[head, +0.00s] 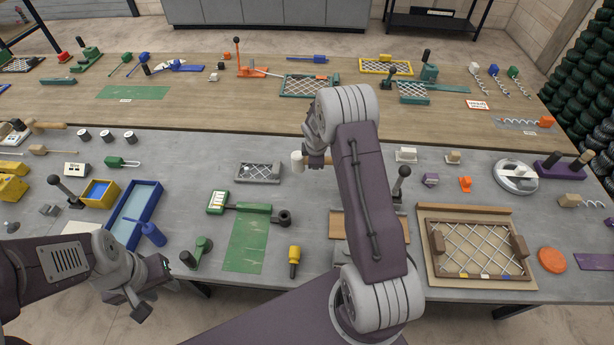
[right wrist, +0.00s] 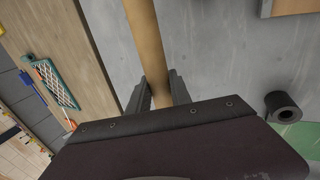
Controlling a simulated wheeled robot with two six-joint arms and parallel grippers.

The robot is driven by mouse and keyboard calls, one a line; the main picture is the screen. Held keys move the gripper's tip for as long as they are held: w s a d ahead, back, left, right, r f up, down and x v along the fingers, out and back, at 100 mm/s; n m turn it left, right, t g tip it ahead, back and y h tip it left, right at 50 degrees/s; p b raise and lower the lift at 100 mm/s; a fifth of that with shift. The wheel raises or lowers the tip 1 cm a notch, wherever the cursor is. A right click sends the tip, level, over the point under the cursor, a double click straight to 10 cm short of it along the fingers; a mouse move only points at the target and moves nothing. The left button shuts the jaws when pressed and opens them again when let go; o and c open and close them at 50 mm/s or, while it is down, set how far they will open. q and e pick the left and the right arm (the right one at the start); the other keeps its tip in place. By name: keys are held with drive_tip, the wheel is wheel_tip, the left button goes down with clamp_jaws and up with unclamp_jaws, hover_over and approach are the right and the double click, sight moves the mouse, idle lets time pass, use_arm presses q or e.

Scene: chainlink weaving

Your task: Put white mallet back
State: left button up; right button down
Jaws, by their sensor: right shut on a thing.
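The white mallet has a pale cylindrical head (head: 297,161) and a tan wooden handle. In the head view its head is just left of my right forearm, above the middle of the grey table. In the right wrist view the tan handle (right wrist: 146,35) runs between the two dark fingers of my right gripper (right wrist: 159,86), which is shut on it. The mallet head is not visible there. My right gripper is mostly hidden behind the arm in the head view. My left gripper (head: 150,290) is low at the table's front left edge, apart from the mallet; its finger gap is unclear.
A wire mesh panel (head: 258,173) lies left of the mallet head. A green mat (head: 246,243) and green-handled tool lie nearer. A wooden frame with woven wire (head: 478,208) is at right. White-topped pieces (head: 405,155) stand right of my forearm. Bare grey table surrounds the mesh panel.

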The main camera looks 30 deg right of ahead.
drive_tip(key=shift+x, duration=0.9)
drive_tip(key=shift+s+a+f, duration=0.1)
drive_tip(key=shift+s+f, duration=0.05)
drive_tip(key=shift+f, duration=0.2)
wheel_tip(320, 180, down, 4)
drive_tip(key=shift+s+r+b, duration=0.1)
drive_tip(key=shift+b, duration=0.45)
drive_tip(key=shift+f, duration=0.2)
drive_tip(key=c, duration=1.2)
unclamp_jaws()
drive_tip(key=shift+r, duration=0.1)
drive_tip(key=shift+o, duration=0.2)
